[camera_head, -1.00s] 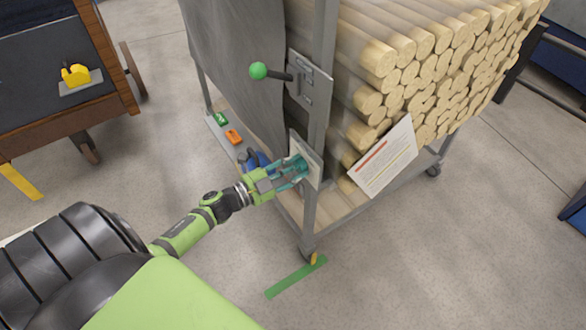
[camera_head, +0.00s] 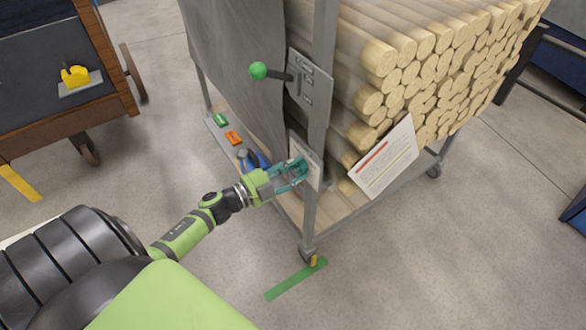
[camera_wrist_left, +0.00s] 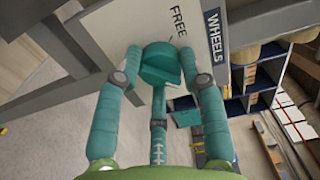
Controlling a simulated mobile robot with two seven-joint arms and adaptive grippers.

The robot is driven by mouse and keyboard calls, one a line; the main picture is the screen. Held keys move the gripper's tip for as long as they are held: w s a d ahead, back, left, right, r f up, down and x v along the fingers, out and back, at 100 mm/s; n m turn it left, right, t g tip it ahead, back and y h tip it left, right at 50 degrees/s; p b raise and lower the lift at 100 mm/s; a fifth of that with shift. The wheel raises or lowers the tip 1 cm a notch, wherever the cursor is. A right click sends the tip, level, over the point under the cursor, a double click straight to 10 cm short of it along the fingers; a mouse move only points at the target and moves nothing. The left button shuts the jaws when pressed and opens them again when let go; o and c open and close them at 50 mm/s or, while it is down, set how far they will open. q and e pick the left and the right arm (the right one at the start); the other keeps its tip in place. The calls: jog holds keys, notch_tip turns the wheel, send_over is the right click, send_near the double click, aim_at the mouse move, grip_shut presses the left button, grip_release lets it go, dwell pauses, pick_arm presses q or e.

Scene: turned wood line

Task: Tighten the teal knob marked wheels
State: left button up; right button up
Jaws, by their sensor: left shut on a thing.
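The teal knob (camera_wrist_left: 160,66) sits on a pale plate (camera_wrist_left: 118,25) printed with FREE and WHEELS in the left wrist view. My left gripper (camera_wrist_left: 162,72) has its teal fingers on both sides of the knob and is shut on it. In the head view, my left gripper (camera_head: 297,168) reaches the plate low on the cart's grey corner post (camera_head: 319,115). The fingers largely hide the knob there. My right gripper is not in view.
A lever with a green ball (camera_head: 258,70) sticks out above the knob. The cart holds stacked wooden rods (camera_head: 400,60), and a paper sheet (camera_head: 384,157) hangs at its side. Green and orange items and a blue one (camera_head: 251,159) lie on its lower shelf.

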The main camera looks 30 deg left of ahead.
pick_arm(q)
jog(key=o, duration=1.2)
jog(key=shift+a, duration=0.15)
jog(key=shift+c, duration=0.2)
jog(key=v, duration=1.2)
